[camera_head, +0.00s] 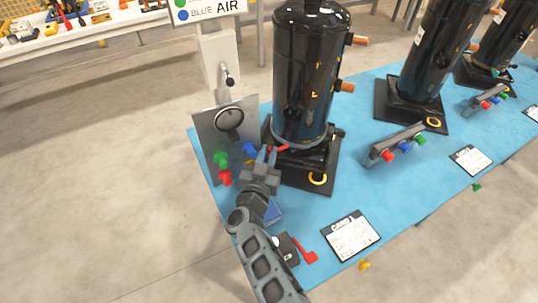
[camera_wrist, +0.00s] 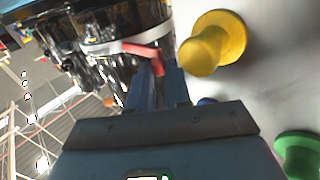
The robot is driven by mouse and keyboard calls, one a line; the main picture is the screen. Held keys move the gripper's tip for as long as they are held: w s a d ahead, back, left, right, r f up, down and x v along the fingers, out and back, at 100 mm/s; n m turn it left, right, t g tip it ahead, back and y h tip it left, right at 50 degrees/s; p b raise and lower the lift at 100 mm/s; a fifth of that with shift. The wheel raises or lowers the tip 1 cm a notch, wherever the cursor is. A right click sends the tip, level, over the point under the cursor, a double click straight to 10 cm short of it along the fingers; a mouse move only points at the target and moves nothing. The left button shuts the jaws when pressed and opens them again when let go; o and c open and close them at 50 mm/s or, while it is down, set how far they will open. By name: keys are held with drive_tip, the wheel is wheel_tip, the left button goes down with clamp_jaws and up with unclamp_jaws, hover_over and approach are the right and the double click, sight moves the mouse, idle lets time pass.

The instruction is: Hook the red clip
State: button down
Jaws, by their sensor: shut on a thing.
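The red clip (camera_head: 278,148) is a small red strip at the lower body of the nearest black compressor (camera_head: 304,75). In the wrist view the red clip (camera_wrist: 142,50) runs across a pale band around the black cylinder (camera_wrist: 100,28), and one end bends down between my fingertips. My gripper (camera_head: 267,155) is shut on this end of the clip; its two blue-grey fingers (camera_wrist: 160,72) also show in the wrist view. Whether the clip's far end is caught on anything cannot be made out.
A grey panel (camera_head: 204,128) with a gauge and green (camera_head: 221,159), red (camera_head: 225,178) and blue (camera_head: 249,149) knobs stands left of my gripper. A yellow knob (camera_wrist: 213,45) is close beside my fingers. A yellow ring (camera_head: 317,180) lies at the compressor base. A clipboard (camera_head: 350,236) lies nearer.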

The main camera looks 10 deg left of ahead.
drive_tip(key=shift+d+f, duration=0.1)
drive_tip(key=c, duration=1.2)
unclamp_jaws()
drive_tip(key=shift+o, duration=0.7)
drive_tip(key=shift+a, duration=0.2)
drive_tip(key=shift+s, duration=0.1)
